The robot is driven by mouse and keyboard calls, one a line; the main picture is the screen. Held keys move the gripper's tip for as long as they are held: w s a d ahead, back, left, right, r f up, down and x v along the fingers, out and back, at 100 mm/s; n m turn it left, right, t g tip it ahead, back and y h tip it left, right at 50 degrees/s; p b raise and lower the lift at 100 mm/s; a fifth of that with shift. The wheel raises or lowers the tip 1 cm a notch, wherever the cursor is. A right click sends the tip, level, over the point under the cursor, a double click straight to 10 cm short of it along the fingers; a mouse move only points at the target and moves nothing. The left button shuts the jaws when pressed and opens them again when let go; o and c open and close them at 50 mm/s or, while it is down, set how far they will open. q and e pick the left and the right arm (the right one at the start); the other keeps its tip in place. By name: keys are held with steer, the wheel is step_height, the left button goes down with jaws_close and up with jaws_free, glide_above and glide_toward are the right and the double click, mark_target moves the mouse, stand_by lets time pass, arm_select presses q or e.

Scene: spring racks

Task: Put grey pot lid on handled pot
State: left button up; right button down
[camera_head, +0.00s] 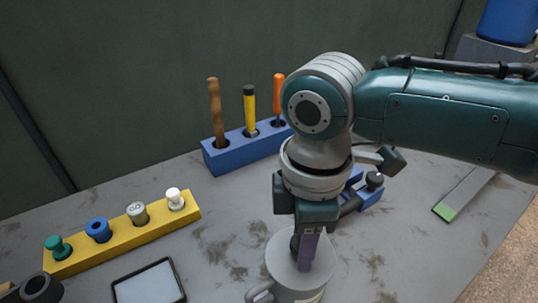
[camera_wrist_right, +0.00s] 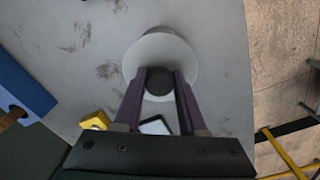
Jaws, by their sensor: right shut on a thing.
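The grey pot lid (camera_head: 282,262) is a pale disc with a dark round knob. My right gripper (camera_head: 307,255) points down and is shut on the knob; the wrist view shows the knob (camera_wrist_right: 159,82) between the purple fingers. The handled pot (camera_head: 300,294) is a light grey vessel at the bottom middle of the head view, with its handle (camera_head: 259,291) on the left. The lid lies right over the pot's top. I cannot tell whether it rests on the rim or hangs just above it. My left gripper is not in view.
A yellow rack (camera_head: 75,262) with several pegs stands at left. A blue rack (camera_head: 229,153) holds three upright tools behind. A dark-framed tray (camera_head: 150,284) lies left of the pot. A green-tipped flat bar (camera_head: 464,195) lies at right. The table right of the pot is clear.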

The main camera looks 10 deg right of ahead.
steer(key=c, duration=0.8)
jaws_free()
steer(key=o, duration=0.4)
steer(key=shift+o, duration=0.4)
steer(key=shift+f, duration=0.1)
steer(key=o, duration=0.3)
step_height(320, 180, up, 8)
steer(key=p, duration=0.8)
steer(key=shift+p, duration=0.3)
